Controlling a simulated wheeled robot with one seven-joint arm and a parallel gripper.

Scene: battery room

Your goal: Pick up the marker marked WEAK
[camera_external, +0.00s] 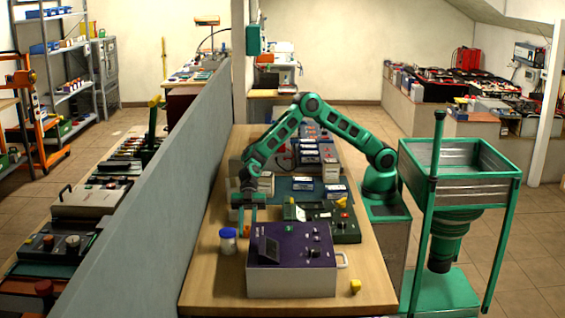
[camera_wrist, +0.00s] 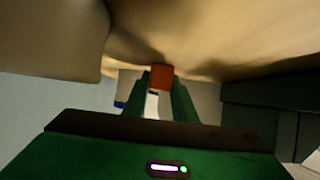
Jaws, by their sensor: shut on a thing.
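My gripper (camera_external: 247,220) is over the left part of the wooden bench, in front of the dark mat and left of the green instrument. In the wrist view my gripper (camera_wrist: 160,95) has its two green fingers shut on a small orange-red block (camera_wrist: 161,76), which I take to be a marker. No lettering on it can be read, so I cannot tell whether it says WEAK. Whether it touches the bench is unclear. Two yellow pieces, possibly markers, show: one on the green instrument (camera_external: 342,202) and one on the bench's front right (camera_external: 355,286).
A purple-topped instrument (camera_external: 285,275) stands at the front of the bench, with a blue-lidded jar (camera_external: 228,246) to its left. A green instrument (camera_external: 345,232) is behind it. Small white boxes (camera_external: 336,191) lie on the mat. A grey partition (camera_external: 180,165) runs along the left.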

